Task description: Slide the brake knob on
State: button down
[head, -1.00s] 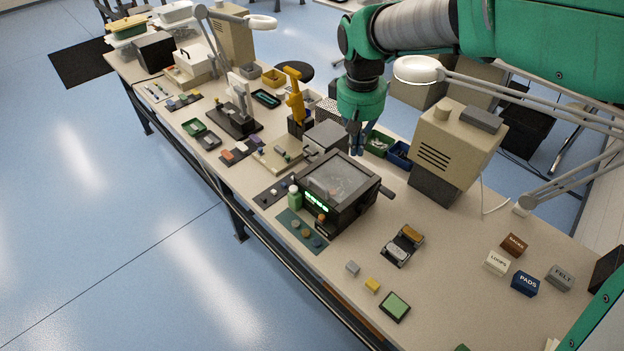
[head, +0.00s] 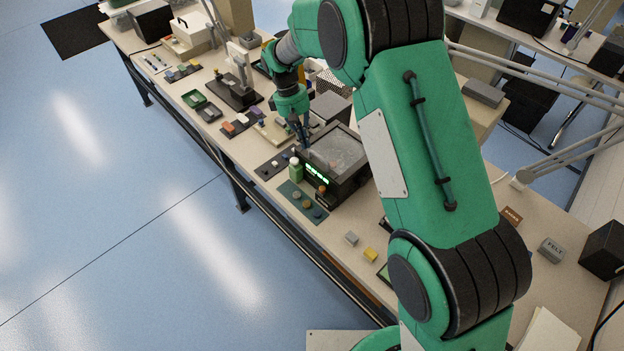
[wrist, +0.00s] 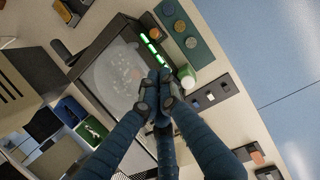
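My gripper (head: 303,145) points down at the left edge of the black machine (head: 345,178), over the area by the dark strip (head: 275,163). In the wrist view its fingertips (wrist: 160,82) are together, with nothing visible between them. The dark strip also shows in the wrist view (wrist: 218,94), right of the fingertips, with several small white, grey and blue pieces in a row. I cannot tell from these frames which piece is the brake knob. Round knobs (head: 307,204) sit on a teal panel in front of the machine.
The machine has a glass top and a lit green display (head: 317,174). A grey box (head: 330,106) stands behind. Grey and yellow blocks (head: 370,254) lie nearer the front.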

aim_at(322, 190)
jog(key=a+f+n, duration=0.1)
jog(key=a+f, duration=0.2)
jog(key=f, duration=0.4)
jog(key=shift+w+a+f+g+h, duration=0.2)
jog(key=shift+w+g+h, duration=0.1)
jog(key=shift+w, duration=0.1)
jog(key=s+d+f, duration=0.1)
jog(key=d+f, duration=0.1)
jog(key=f, duration=0.1)
jog(key=s+d+f, duration=0.1)
jog(key=d+f, duration=0.1)
jog(key=f, duration=0.1)
jog(key=s+d+f, duration=0.1)
jog(key=s+f, duration=0.1)
jog(key=f, duration=0.1)
jog(key=shift+s+d+f, duration=0.1)
jog(key=shift+d+f, duration=0.15)
jog(key=shift+d, duration=0.15)
jog(key=shift+s+d, duration=0.15)
